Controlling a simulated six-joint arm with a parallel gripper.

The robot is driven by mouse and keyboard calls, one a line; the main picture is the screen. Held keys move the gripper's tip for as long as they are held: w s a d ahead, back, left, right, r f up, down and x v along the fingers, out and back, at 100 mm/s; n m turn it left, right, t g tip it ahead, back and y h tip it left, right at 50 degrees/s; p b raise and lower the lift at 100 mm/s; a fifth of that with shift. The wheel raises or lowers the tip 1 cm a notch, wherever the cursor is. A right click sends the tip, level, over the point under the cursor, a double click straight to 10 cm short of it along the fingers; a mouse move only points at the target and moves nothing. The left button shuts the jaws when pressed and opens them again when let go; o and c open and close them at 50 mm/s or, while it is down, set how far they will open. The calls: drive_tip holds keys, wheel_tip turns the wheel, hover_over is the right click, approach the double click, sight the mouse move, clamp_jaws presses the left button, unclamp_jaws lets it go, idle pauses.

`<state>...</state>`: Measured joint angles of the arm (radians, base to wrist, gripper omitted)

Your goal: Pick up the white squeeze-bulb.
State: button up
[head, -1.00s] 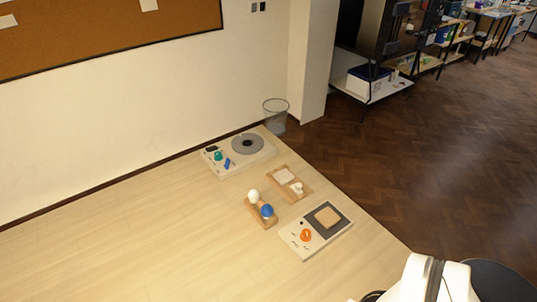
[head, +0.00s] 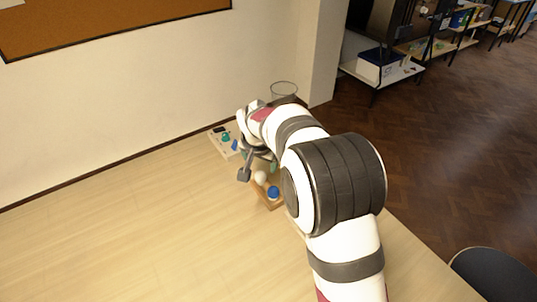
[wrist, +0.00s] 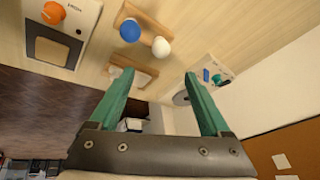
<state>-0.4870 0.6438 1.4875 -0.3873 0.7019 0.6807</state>
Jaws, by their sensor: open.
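The white squeeze-bulb (head: 261,177) sits at the back end of a small wooden rack (head: 266,203), beside a blue bulb (head: 273,193). In the wrist view the white bulb (wrist: 161,46) is beyond the fingertips, roughly midway between them across the picture, and the blue bulb (wrist: 130,30) is to its left. My gripper (wrist: 158,76) is open, with two green fingers spread and nothing between them. In the head view my gripper (head: 258,170) is close to the white bulb. My arm covers part of the rack's surroundings there.
A device with an orange knob (wrist: 54,12) and dark pad is at left in the wrist view. A wooden tray (wrist: 147,72) lies below the rack, partly behind a finger. A wheel device (head: 222,146) stands near the wall. The table's left side is clear.

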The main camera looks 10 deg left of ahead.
sight(260, 174)
drive_tip(key=x, duration=1.2)
drive_tip(key=shift+w+a+f, duration=0.15)
drive_tip(key=shift+f, duration=0.15)
drive_tip(key=c, duration=0.8)
